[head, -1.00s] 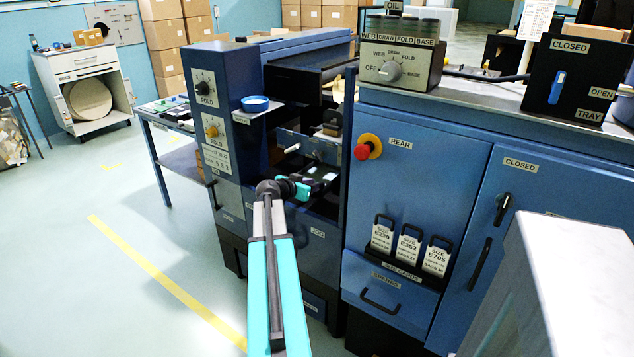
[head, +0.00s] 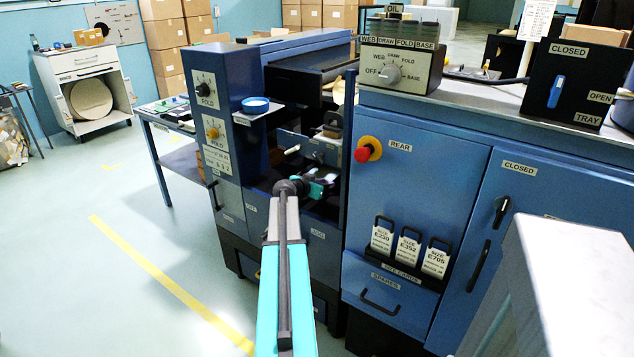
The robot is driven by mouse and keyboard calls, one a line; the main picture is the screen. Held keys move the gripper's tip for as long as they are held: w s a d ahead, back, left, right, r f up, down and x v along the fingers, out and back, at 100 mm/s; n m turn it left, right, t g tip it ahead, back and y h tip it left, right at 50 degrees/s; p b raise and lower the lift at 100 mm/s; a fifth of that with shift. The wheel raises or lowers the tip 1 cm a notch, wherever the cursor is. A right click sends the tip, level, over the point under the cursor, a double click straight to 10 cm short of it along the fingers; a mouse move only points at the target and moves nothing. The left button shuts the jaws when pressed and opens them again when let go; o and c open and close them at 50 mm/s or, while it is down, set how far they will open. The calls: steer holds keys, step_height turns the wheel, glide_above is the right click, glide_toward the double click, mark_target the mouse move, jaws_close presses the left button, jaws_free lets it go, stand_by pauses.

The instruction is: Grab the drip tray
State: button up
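My arm reaches into the open bay of the blue machine. My gripper (head: 326,181) is at its end, small and dark against the bay, beside a teal wrist part. I cannot see whether its fingers are open or shut, or whether they touch anything. No piece in the bay can be made out for certain as the drip tray; the bay floor is dark and partly hidden by my arm. A black box (head: 566,82) at the right has a blue lever and labels reading CLOSED, OPEN and TRAY.
A blue round dish (head: 255,104) sits on a small ledge left of the bay. The red stop knob (head: 364,154) and the size cards (head: 408,245) are on the panel right of the bay. A grey block (head: 575,290) fills the lower right. The floor at left is clear.

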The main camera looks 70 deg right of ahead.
steer(key=shift+s+d+f, duration=0.15)
steer(key=shift+d+f, duration=0.05)
steer(key=shift+d, duration=0.2)
steer(key=shift+d, duration=0.1)
steer(key=shift+p+x, duration=0.7)
steer(key=shift+x, duration=1.8)
steer(key=shift+s+f, duration=0.1)
steer(key=shift+c, duration=0.4)
jaws_close()
